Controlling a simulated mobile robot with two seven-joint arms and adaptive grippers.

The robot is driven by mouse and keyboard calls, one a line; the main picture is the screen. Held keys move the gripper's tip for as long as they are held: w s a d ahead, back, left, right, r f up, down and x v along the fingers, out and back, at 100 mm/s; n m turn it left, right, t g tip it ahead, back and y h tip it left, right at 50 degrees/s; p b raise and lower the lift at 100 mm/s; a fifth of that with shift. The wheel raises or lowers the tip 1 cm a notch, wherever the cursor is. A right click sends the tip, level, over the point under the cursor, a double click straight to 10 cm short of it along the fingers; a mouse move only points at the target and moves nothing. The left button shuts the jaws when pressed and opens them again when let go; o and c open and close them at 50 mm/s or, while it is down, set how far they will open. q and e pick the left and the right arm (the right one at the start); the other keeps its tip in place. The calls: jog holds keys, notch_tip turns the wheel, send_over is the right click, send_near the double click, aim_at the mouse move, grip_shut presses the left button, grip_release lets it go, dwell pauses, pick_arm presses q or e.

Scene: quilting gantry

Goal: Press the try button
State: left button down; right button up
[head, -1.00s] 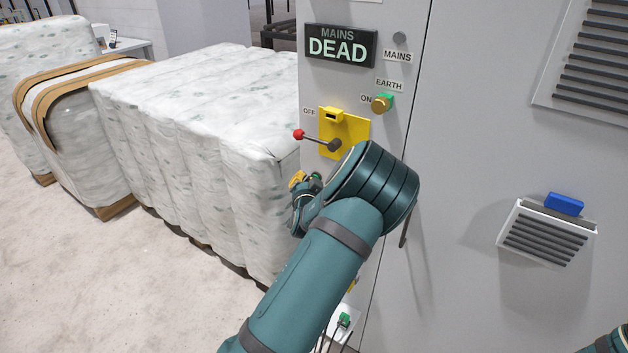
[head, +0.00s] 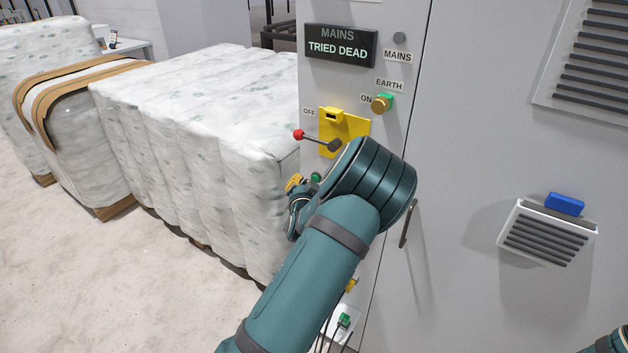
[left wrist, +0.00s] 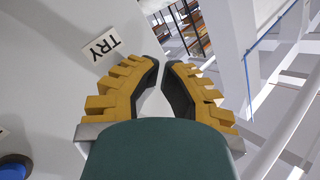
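The display (head: 340,46) on the grey cabinet reads "MAINS TRIED DEAD". A white TRY label (left wrist: 103,44) shows on the cabinet face in the left wrist view, left of my fingers. No button beside it is clear there. In the head view a small round green button (head: 316,177) shows just above my wrist; I cannot read its label. My left gripper (head: 294,182) is at the cabinet's left edge, partly hidden by my arm. In the left wrist view its yellow fingers (left wrist: 161,64) come together at the tips, holding nothing.
A yellow switch plate (head: 352,134) carries a red-tipped lever (head: 299,135) pointing to OFF. A green-and-brass EARTH knob (head: 382,103) is above it. A blue button (left wrist: 14,168) shows at the wrist view's lower left. Wrapped bales (head: 200,130) stand close on the left.

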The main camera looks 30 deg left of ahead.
pick_arm(q)
jog(key=shift+s+a, duration=0.2)
jog(key=shift+s, duration=2.3)
jog(key=s+d+f+n+g+h, duration=0.1)
jog(key=s+d+f+g+h, duration=0.3)
jog(key=f, duration=0.5)
jog(key=s+d+f+n+g+h, duration=0.1)
jog(key=s+d+f+g, duration=0.1)
jog(key=s+d+f, duration=0.5)
jog(key=s+d+f+g+h, duration=0.3)
jog(key=s+d, duration=0.3)
jog(key=d, duration=0.3)
jog(key=s+d+f+g+h+b, duration=0.1)
jog(key=s+d+f+g+h, duration=0.2)
jog(key=d, duration=0.6)
jog(key=s+h, duration=0.2)
jog(key=s, duration=0.1)
jog(key=shift+s+n, duration=0.3)
jog(key=shift+s, duration=0.05)
